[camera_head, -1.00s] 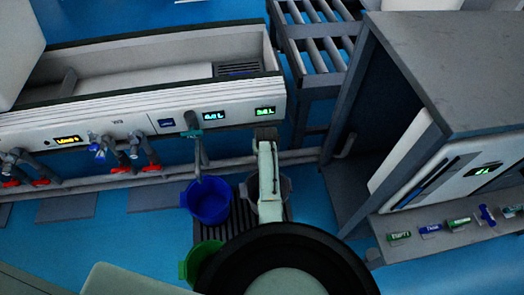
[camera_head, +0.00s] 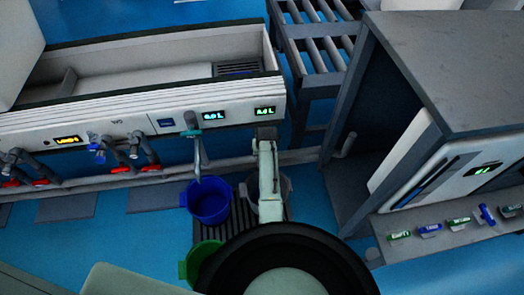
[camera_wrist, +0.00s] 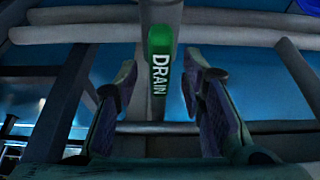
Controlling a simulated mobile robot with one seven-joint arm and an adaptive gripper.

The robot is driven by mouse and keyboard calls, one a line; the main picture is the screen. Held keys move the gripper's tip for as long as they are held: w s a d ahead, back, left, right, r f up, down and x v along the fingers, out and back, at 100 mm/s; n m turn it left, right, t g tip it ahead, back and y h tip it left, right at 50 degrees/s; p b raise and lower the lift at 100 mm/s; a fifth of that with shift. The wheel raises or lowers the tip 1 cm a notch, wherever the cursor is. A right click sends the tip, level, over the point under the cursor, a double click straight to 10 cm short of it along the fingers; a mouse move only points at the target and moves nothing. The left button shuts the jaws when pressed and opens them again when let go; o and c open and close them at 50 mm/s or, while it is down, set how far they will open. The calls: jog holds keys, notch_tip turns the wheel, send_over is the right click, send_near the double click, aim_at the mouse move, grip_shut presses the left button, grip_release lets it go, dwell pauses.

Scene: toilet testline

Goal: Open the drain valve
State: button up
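The drain valve's green handle (camera_wrist: 159,61), marked DRAIN in white letters, hangs upright in the wrist view. My gripper (camera_wrist: 159,85) is open, with one dark finger on each side of the handle and a visible gap at both sides. In the head view my gripper (camera_head: 265,134) is at the right end of the white panel, below the right green display. The drain valve is hidden behind it there.
A teal-handled tap (camera_head: 191,132) stands left of my gripper, with a blue bucket (camera_head: 209,203) below. A grey bucket (camera_head: 284,187) is partly hidden by my arm. A green bucket (camera_head: 191,264) is nearer. A grey cabinet (camera_head: 450,75) stands to the right.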

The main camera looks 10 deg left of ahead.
jog(key=v, duration=1.2)
dwell(0.3)
